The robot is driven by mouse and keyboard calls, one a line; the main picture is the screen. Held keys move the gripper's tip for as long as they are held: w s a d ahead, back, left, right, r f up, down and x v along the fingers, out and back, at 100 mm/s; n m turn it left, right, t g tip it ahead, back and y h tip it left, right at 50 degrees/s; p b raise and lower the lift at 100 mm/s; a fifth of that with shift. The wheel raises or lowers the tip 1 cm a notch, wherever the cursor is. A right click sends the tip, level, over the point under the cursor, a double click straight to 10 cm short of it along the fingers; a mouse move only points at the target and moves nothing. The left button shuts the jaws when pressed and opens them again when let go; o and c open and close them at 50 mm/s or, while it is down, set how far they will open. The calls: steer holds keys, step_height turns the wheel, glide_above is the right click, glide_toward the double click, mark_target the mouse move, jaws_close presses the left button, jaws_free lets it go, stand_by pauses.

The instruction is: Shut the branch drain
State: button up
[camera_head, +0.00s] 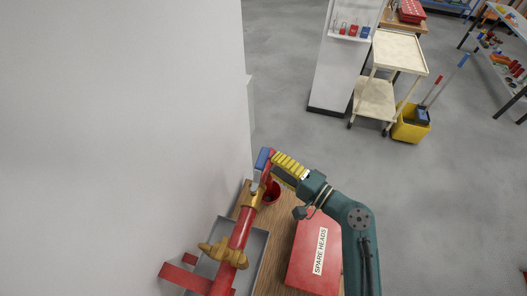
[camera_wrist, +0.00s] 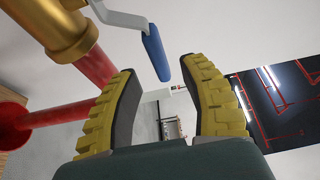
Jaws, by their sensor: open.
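The branch drain valve is a brass body (camera_head: 252,196) on a red pipe (camera_head: 240,232) by the white wall. Its lever has a blue grip (camera_head: 262,158), standing up from the brass in the head view. In the wrist view the brass body (camera_wrist: 62,28) is at top left, and the grey lever bends to the blue grip (camera_wrist: 155,52). My gripper (camera_wrist: 164,70) is open, its yellow fingers apart. The blue grip's end appears between the fingertips in that view; contact cannot be told. In the head view my gripper (camera_head: 276,158) is just right of the grip.
A wooden table (camera_head: 276,247) holds a red SPARE HEADS box (camera_head: 308,252) and a grey tray (camera_head: 258,250). A red cup-like thing (camera_head: 271,196) is below my gripper. Another brass fitting (camera_head: 224,254) is lower on the pipe. A cart (camera_head: 397,52) and yellow bucket (camera_head: 410,124) stand farther off.

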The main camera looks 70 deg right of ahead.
mark_target(264, 155)
steer(key=x, duration=0.4)
steer(key=shift+w+d+p, duration=0.2)
steer(key=shift+w+p, duration=0.15)
steer(key=shift+p, duration=0.05)
steer(key=shift+s, duration=0.1)
jaws_close()
